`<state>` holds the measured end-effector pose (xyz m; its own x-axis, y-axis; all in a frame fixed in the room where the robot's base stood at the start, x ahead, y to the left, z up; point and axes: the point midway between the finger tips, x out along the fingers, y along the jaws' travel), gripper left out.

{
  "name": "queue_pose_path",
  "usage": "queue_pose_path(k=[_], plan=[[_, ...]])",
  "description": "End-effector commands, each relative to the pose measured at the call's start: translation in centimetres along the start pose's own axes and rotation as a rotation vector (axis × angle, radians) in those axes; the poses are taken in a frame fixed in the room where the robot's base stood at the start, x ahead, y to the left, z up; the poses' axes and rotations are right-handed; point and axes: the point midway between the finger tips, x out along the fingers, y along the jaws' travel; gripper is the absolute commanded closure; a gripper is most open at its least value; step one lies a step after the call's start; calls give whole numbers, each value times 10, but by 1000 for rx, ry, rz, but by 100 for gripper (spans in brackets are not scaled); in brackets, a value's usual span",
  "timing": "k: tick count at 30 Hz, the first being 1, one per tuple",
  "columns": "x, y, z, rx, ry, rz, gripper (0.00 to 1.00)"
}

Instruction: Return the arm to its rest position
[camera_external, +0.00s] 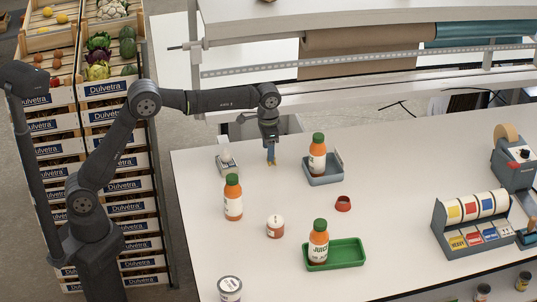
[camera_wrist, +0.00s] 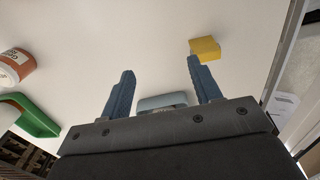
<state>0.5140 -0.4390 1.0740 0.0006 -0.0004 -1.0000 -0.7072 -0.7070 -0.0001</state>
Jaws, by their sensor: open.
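My gripper (camera_external: 271,157) hangs pointing down over the back left part of the white table, between a small grey device with a white top (camera_external: 227,163) and a juice bottle (camera_external: 317,155). In the wrist view my gripper (camera_wrist: 158,66) shows two blue fingers set wide apart, with nothing held between them. A small yellow block (camera_wrist: 205,48) appears by the tip of the right finger; I cannot tell whether they touch. My arm is stretched out from the left over the table.
The bottle by my gripper stands in a blue-grey tray (camera_external: 326,181). Other bottles stand on the table (camera_external: 233,198) and in a green tray (camera_external: 347,252). A jar (camera_external: 275,226), red ring (camera_external: 343,203) and label dispenser (camera_external: 473,220) are nearby. Stacked crates (camera_external: 105,88) rise beside my arm.

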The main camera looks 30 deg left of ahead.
Motion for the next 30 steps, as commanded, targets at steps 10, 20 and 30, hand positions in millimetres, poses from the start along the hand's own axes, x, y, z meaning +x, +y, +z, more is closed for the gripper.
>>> queue_pose_path(k=[10, 20, 30], plan=[[-46, 42, 16, -1, 4, 0, 42], [-85, 65, 41, 10, -1, 0, 42], [-93, 100, 89, 22, 0, 0, 42]])
